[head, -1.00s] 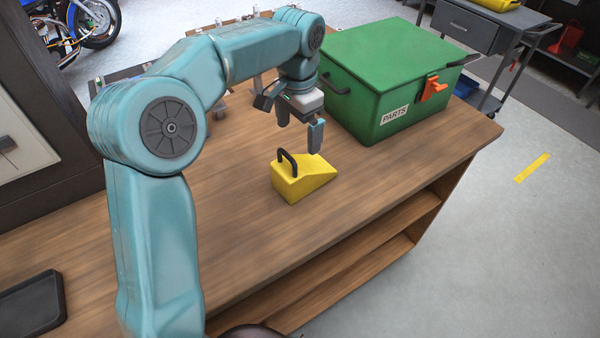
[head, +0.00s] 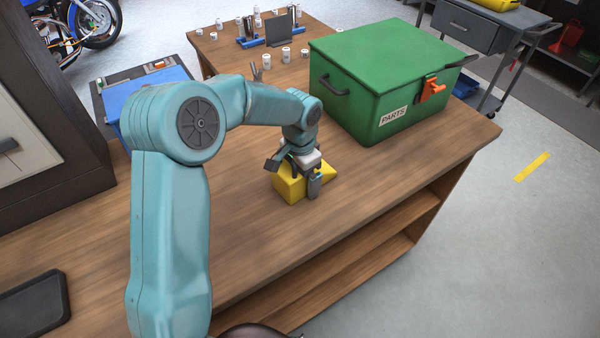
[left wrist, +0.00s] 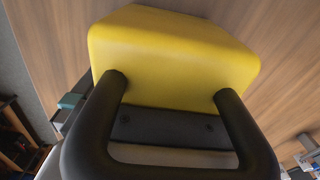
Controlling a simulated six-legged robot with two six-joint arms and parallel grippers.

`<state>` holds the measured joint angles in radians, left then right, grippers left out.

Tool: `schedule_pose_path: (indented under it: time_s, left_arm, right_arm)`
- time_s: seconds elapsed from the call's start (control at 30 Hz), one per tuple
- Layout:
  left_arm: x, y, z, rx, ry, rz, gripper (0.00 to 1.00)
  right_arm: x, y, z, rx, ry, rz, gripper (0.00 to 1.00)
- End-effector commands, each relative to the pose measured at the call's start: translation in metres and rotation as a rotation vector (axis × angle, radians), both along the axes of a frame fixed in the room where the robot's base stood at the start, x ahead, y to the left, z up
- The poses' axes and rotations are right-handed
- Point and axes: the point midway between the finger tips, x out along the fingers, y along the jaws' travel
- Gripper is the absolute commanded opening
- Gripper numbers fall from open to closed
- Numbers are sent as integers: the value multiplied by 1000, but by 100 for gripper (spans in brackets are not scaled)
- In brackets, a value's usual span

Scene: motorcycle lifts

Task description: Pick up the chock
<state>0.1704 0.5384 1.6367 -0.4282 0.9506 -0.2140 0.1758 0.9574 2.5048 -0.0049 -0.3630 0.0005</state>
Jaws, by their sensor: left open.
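The yellow wedge chock (head: 288,190) with a black loop handle lies on the wooden bench (head: 240,245). My left gripper (head: 294,181) is open and down at the chock, its fingers at either side of the handle area in the head view. The gripper hides most of the handle there. In the left wrist view the chock's yellow body (left wrist: 175,60) and its black handle (left wrist: 250,135) are close to the camera and fill most of the picture. A fingertip (left wrist: 72,100) shows at the left. I cannot tell whether the fingers touch the handle. My right gripper does not show.
A green PARTS box (head: 385,85) with an orange latch stands just behind and right of the chock. Several small white containers (head: 286,55) stand farther back. A black tray (head: 30,305) lies at the lower left. The bench front is clear.

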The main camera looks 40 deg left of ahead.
Motion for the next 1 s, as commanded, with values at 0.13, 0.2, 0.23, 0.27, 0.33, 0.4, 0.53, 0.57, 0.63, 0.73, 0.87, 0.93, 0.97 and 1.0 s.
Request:
schedule_pose_path:
  time_s: [0.13,0.2,0.23,0.27,0.33,0.4,0.53,0.57,0.63,0.73,0.87,0.93,0.97,1.0]
  left_arm:
    - [0,0,0,0,0,0,100]
    - [0,0,0,0,0,0,80]
    - [0,0,0,0,0,0,71]
    - [0,0,0,0,-1,0,61]
    - [0,0,1,0,0,0,38]
    - [0,0,1,0,-2,0,35]
    - [0,0,1,0,-2,0,35]
    - [0,0,1,0,-2,0,35]
    - [0,0,3,0,-2,0,35]
    - [1,0,10,1,-4,0,35]
    - [1,0,28,2,-7,-1,35]
    - [2,0,43,2,-9,0,35]
    - [2,0,50,2,-9,1,35]
    - [1,0,62,1,-11,1,35]
  right_arm:
    - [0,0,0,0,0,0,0]
    - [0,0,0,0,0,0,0]
    - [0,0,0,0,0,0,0]
    - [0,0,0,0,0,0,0]
    - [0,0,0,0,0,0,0]
    - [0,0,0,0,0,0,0]
    - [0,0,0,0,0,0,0]
    - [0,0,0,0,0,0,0]
    - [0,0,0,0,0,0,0]
    - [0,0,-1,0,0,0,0]
    - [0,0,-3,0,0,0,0]
    - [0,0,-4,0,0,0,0]
    - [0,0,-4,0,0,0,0]
    - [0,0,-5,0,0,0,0]
